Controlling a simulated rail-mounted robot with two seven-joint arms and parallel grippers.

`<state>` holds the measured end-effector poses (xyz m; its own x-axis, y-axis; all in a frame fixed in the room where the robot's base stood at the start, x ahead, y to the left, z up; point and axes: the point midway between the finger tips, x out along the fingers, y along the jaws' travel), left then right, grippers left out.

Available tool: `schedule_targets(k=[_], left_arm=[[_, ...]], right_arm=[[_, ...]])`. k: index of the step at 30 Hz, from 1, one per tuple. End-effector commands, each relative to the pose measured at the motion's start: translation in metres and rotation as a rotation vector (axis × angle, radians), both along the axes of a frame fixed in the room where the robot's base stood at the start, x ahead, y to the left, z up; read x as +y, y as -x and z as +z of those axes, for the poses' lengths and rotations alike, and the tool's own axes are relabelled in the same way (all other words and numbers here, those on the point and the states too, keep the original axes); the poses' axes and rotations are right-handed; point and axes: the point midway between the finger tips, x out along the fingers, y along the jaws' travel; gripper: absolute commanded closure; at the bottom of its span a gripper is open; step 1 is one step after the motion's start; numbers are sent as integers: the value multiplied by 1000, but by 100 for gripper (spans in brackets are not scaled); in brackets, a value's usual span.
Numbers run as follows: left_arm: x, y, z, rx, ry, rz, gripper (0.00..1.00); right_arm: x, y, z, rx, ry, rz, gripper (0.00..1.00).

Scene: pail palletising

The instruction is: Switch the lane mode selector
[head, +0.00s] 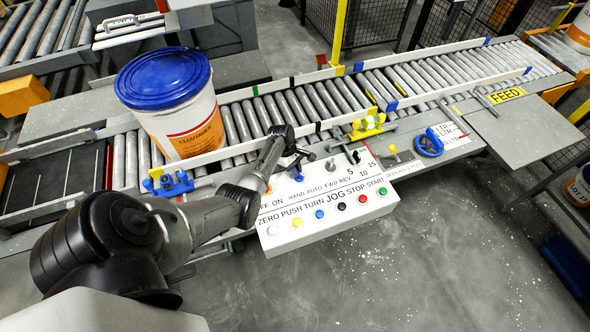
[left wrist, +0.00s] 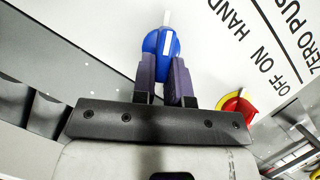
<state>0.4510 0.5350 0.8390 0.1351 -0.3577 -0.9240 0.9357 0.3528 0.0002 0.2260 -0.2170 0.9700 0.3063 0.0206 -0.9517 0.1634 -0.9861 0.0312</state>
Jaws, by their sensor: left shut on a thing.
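The lane mode selector, a blue knob with a white pointer (left wrist: 162,45), sits on the white control panel (head: 275,236), near the printed word HAND. In the left wrist view its pointer points up, slightly right. My left gripper (left wrist: 165,78) is shut on the knob, one dark finger on each side of it. In the head view the left gripper (head: 290,158) reaches over the panel's upper edge, and the knob is mostly hidden below it. My right gripper is in neither view.
A red and yellow switch (left wrist: 236,105) is close beside the gripper. Coloured buttons (head: 320,214) line the panel's front. A white pail with a blue lid (head: 188,120) stands on the roller conveyor (head: 300,98) behind. A blue handwheel (head: 430,144) is to the right.

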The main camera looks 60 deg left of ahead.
Motion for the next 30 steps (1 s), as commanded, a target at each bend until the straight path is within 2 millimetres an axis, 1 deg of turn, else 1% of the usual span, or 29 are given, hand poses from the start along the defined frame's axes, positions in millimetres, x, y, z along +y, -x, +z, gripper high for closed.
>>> schedule_targets(k=[4,10,24,30], left_arm=[[1,-3,1,3,2,-120,100],[2,-7,1,1,1,-310,100],[0,-15,-1,1,1,-750,100],[-1,-18,0,1,1,-904,100]], right_arm=[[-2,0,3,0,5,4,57],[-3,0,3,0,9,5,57],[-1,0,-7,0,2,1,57],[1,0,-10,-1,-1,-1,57]])
